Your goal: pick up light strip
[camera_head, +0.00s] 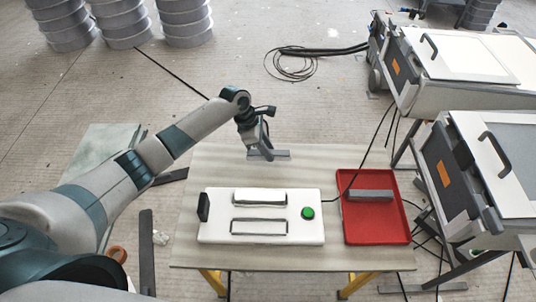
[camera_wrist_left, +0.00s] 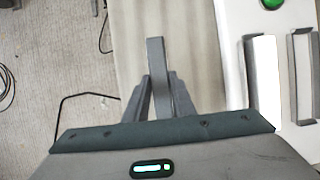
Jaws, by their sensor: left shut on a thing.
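A grey light strip (camera_head: 277,154) is at the back of the table, between the fingers of my left gripper (camera_head: 262,150). In the left wrist view the strip (camera_wrist_left: 156,62) runs lengthwise away from the camera between the two fingers of the left gripper (camera_wrist_left: 155,88), which are shut on it. I cannot tell whether it touches the table or is just above it. A second grey strip (camera_head: 372,194) lies in the red tray (camera_head: 376,228). My right gripper is not in view.
A white fixture (camera_head: 215,228) with a green button (camera_head: 308,213) and two long slot frames lies on the table (camera_head: 205,169), in front of the left gripper. A black cable crosses toward the fixture and tray. Grey machines (camera_head: 445,170) stand at the right.

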